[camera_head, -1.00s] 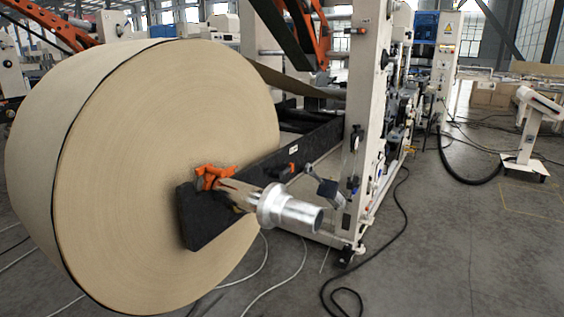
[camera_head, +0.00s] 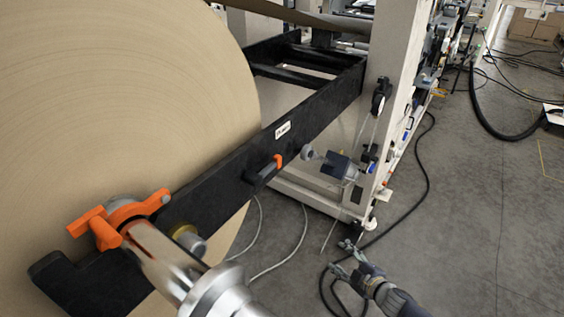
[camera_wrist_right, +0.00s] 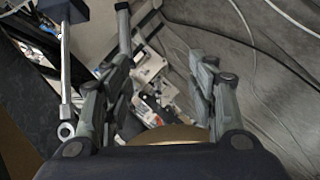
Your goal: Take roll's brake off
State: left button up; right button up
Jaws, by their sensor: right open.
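The big kraft paper roll (camera_head: 130,100) fills the left of the head view. Its metal shaft (camera_head: 165,262) rests on a black support arm (camera_head: 310,112), with an orange clamp (camera_head: 118,218) around the shaft. A short dark lever with an orange end (camera_head: 266,172) sits on the arm's side below a small white label (camera_head: 282,130), too small to read. My right gripper (camera_head: 343,260) is open and empty at lower right, apart from the lever and arm. In the right wrist view its fingers (camera_wrist_right: 160,60) are spread with nothing between them. My left gripper is out of view.
A dark box with a round-ended rod (camera_head: 338,165) juts near the white machine frame (camera_head: 392,95). Black and white cables (camera_head: 425,170) lie on the floor. The grey floor at right is mostly clear. The wrist view shows a metal rod with a ring end (camera_wrist_right: 66,130) left of the fingers.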

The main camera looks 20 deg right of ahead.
jog(key=w+a+r+n+t+y, duration=0.15)
jog(key=w+r+n, duration=0.3)
jog(key=r, duration=0.65)
jog(key=n+y, duration=0.8)
jog(key=n, duration=0.1)
send_near(280, 163)
jog(key=shift+g, duration=0.25)
jog(key=p+x, duration=0.1)
jog(key=x, duration=0.3)
jog(key=p+x, duration=0.1)
jog(key=x, duration=0.3)
jog(key=shift+w+r, duration=0.2)
jog(key=shift+r, duration=0.05)
jog(key=shift+w+a+f, duration=0.1)
jog(key=shift+w+a, duration=0.2)
jog(key=shift+w, duration=0.15)
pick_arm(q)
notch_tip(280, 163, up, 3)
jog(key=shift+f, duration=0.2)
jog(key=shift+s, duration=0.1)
pick_arm(e)
grip_shut()
